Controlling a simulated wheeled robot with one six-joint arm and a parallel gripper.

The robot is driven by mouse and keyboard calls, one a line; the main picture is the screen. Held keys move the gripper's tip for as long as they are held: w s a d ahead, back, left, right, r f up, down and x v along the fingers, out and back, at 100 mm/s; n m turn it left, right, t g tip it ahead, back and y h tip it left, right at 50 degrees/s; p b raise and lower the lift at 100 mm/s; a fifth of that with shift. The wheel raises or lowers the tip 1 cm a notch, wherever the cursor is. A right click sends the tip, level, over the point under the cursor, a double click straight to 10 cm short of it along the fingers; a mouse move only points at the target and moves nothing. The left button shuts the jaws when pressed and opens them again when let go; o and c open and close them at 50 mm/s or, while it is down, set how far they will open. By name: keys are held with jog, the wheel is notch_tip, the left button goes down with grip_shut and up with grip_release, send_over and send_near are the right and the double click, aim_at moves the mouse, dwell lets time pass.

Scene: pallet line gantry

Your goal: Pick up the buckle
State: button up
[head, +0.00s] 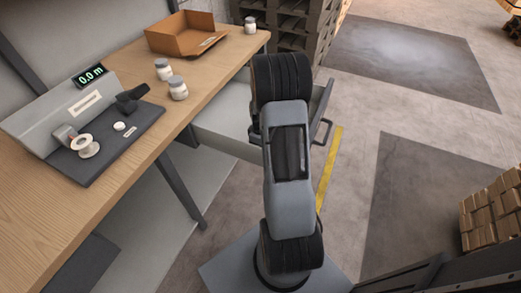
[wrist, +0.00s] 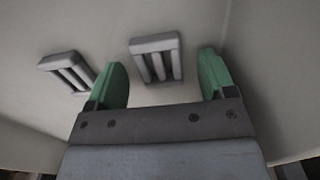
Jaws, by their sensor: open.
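Two grey slotted buckles lie on a pale surface in the wrist view. One buckle (wrist: 156,57) is between and slightly beyond the tips of my gripper's green fingers. The other buckle (wrist: 66,73) lies to the left, outside the left finger. My gripper (wrist: 163,72) is open, with nothing held; I cannot tell how far above the surface it is. In the head view my arm reaches over an open drawer (head: 226,147) under the workbench, and my gripper and the buckles are hidden.
Pale walls (wrist: 277,65) rise around the buckles. On the workbench (head: 125,55) are an orange box (head: 170,38), several white jars (head: 178,88) and a grey device (head: 75,115) reading 0.0 m. Stacked pallets (head: 305,30) stand behind.

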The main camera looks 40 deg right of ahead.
jog(key=shift+f, duration=0.25)
jog(key=shift+c, duration=0.2)
jog(key=c, duration=1)
